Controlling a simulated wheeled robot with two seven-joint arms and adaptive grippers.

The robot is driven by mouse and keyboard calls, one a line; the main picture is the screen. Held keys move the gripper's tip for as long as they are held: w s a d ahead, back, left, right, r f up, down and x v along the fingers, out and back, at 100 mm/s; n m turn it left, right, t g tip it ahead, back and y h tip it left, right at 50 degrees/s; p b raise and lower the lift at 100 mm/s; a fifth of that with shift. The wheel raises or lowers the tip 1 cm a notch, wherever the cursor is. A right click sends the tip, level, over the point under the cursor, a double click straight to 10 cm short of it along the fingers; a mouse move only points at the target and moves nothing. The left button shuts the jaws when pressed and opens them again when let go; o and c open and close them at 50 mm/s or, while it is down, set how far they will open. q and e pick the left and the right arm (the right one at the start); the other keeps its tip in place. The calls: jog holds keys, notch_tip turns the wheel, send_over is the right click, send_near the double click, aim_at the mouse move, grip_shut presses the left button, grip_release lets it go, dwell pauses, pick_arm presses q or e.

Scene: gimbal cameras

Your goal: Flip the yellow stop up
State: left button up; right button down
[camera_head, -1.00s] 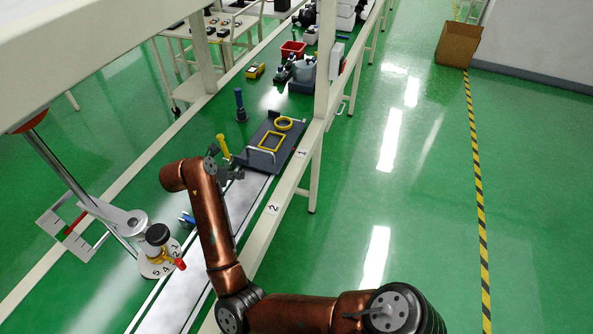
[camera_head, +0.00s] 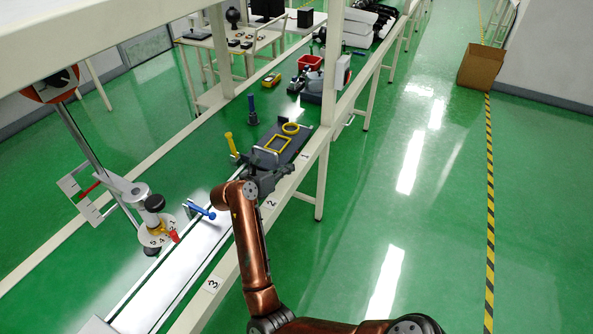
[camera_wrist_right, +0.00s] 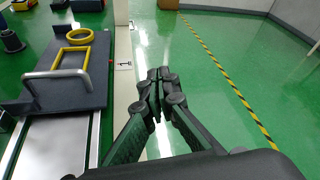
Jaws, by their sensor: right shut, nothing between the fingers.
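The yellow stop (camera_head: 231,144) is a yellow handle at the left edge of the rail, beyond my right gripper. It stands up, leaning slightly left in the picture. My right gripper (camera_head: 284,166) is right of the stop and apart from it, over the near end of the dark tray by the rail's right edge. In the wrist view the right gripper (camera_wrist_right: 158,75) has its fingers together with nothing between them. The stop does not show in the wrist view. My left gripper is out of view.
A dark tray (camera_wrist_right: 62,96) with a metal handle carries a yellow square frame (camera_head: 278,144) and a yellow ring (camera_head: 290,128). A blue handle (camera_head: 252,108) stands farther back; another blue handle (camera_head: 202,211) lies low nearer me. A numbered dial device (camera_head: 157,236) stands left.

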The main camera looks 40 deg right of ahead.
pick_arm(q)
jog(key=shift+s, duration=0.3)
pick_arm(e)
jog(key=shift+s+d+r+h, duration=0.4)
jog(key=shift+s+d+r, duration=0.1)
jog(key=shift+d, duration=0.15)
jog(key=shift+w, duration=0.1)
